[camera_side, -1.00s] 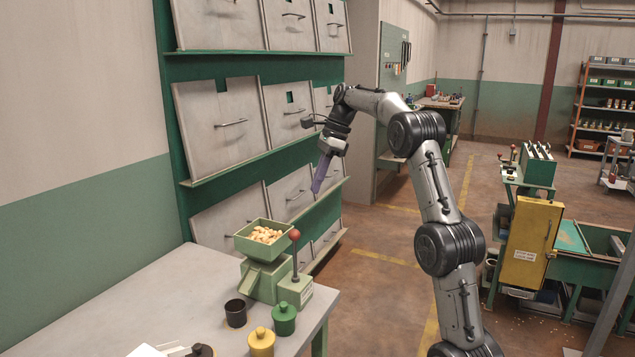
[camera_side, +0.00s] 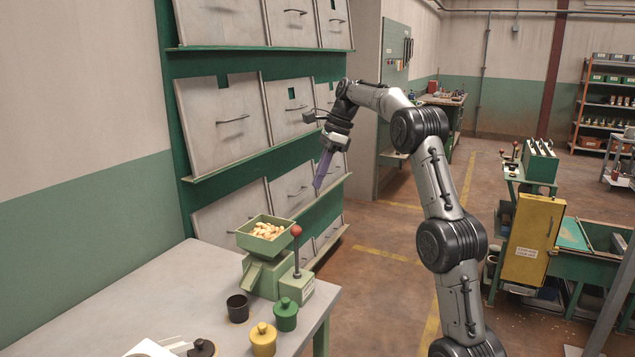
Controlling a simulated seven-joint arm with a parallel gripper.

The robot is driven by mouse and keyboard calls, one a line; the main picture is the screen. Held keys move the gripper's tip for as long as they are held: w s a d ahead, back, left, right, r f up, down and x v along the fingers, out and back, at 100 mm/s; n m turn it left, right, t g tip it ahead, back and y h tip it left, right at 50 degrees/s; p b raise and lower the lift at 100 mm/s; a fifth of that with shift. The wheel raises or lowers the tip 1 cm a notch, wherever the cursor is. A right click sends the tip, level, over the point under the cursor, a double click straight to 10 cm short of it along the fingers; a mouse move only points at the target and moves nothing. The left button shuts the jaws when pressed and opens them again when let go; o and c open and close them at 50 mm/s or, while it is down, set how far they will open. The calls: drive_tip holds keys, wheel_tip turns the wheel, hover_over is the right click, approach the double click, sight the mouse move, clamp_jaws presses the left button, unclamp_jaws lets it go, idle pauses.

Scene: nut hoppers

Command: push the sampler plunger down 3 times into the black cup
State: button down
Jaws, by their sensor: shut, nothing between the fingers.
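The sampler plunger is a thin upright rod with a red ball knob (camera_side: 296,231) on a small green block (camera_side: 297,288). It stands beside the green hopper (camera_side: 265,238), which holds several pale nuts. The black cup (camera_side: 237,308) stands upright on the table in front of the hopper's base; its contents cannot be seen. My gripper (camera_side: 318,184) is shut and empty, with purple fingers pointing down. It hangs in the air above and to the right of the red knob, apart from it.
A green lidded jar (camera_side: 286,314) and a yellow lidded jar (camera_side: 262,339) stand near the grey table's (camera_side: 130,302) front edge. A black-knobbed item (camera_side: 201,348) lies to their left. Wall bins with handles (camera_side: 218,112) rise behind. The table's left part is clear.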

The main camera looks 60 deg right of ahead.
sight(298, 227)
drive_tip(key=r+m, duration=0.1)
drive_tip(key=a+r+m, duration=0.1)
drive_tip(key=s+r+m+h, duration=0.1)
drive_tip(key=shift+s+a+r+t, duration=0.1)
drive_tip(key=shift+a+t, duration=0.2)
drive_tip(key=x, duration=1.4)
drive_tip(key=shift+f, duration=2)
drive_tip(key=shift+s+f, duration=0.15)
drive_tip(key=v, duration=1.5)
drive_tip(key=shift+w, duration=0.3)
